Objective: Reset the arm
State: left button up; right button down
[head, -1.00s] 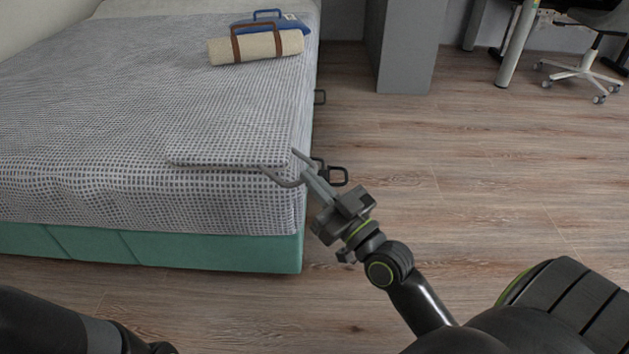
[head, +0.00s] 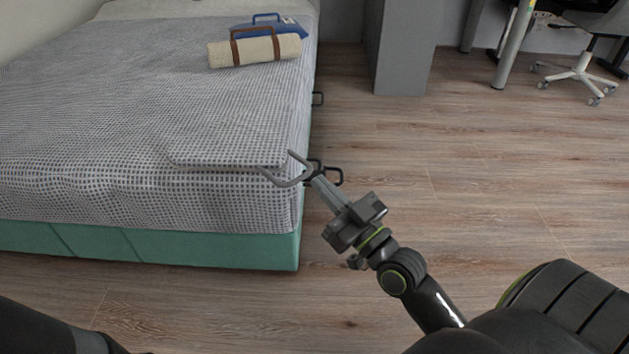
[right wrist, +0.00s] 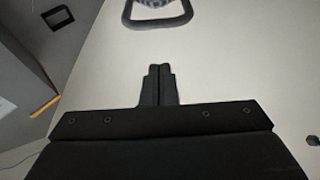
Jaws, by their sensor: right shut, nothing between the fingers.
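My right gripper (head: 318,183) is over the floor by the bed's front right corner. Its fingers are shut together with nothing between them, as the right wrist view (right wrist: 157,84) also shows. The fingertips point at a grey curved handle (head: 284,182) at the bed's corner, close to it in the picture; the exact gap is hard to tell. A dark loop handle shows at the top of the right wrist view (right wrist: 128,14), beyond the fingertips. Part of my left arm is at the lower left; its gripper is out of view.
The bed (head: 90,120) has a checked cover and a green base. A cream roll with brown straps (head: 275,48) and a blue bag (head: 290,27) lie on it. Black loops (head: 333,177) stick out from its side. A grey cabinet (head: 403,50) and office chair (head: 575,75) stand behind open floor.

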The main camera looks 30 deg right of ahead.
jog(key=b+v, duration=0.1)
jog(key=v, duration=0.1)
jog(key=f+b+v, duration=0.1)
jog(key=v, duration=0.2)
jog(key=shift+s, duration=0.1)
